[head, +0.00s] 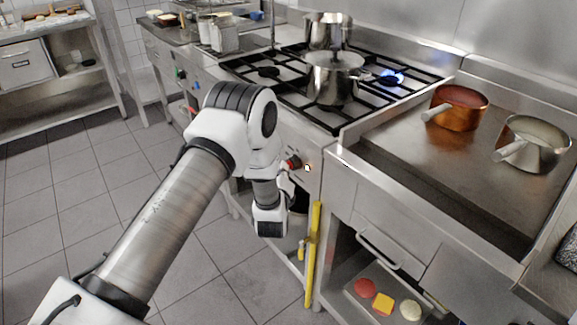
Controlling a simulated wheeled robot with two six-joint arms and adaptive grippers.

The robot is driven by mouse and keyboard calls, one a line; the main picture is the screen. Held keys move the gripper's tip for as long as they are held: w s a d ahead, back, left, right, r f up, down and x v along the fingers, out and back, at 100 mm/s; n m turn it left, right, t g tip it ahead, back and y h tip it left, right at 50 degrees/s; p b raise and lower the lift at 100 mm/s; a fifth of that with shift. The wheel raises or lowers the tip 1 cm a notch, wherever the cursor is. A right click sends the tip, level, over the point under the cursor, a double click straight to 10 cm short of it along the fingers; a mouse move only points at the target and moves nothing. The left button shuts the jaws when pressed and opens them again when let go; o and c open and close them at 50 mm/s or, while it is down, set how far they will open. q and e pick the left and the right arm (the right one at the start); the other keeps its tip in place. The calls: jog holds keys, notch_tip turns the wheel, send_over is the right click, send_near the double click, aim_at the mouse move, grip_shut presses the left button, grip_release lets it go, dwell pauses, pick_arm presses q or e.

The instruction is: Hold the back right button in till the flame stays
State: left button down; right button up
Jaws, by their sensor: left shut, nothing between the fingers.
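The gas hob (300,112) stands in the middle, its front panel (312,178) facing me. A blue flame (392,77) burns at the back right burner. A dark red knob or button (292,162) shows on the panel at its right end, beside my left wrist, with a small pale round mark to its right. My left gripper (299,199) is dark, shut and empty, low in front of the panel and mostly hidden by the wrist. I cannot tell whether it touches a button. My right gripper is out of view.
Two steel pots, one in front (333,80) and one behind (327,30), stand on the hob. A copper pan (459,108) and a steel pan (534,146) sit on the right counter. A yellow upright bar (313,255) stands below the panel. The floor at left is clear.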

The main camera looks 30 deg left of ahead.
pick_arm(q)
jog(key=shift+s+a+p, duration=0.25)
jog(key=shift+s+p, duration=0.1)
jog(key=shift+s, duration=0.35)
jog(key=shift+s+a+p, duration=0.35)
jog(key=shift+s+p, duration=0.05)
jog(key=shift+s, duration=0.35)
jog(key=shift+s+a+p, duration=0.3)
jog(key=shift+s+p, duration=0.15)
jog(key=shift+s, duration=0.35)
jog(key=shift+s+a+p, duration=0.35)
jog(key=shift+s+p, duration=0.05)
jog(key=shift+s, duration=0.35)
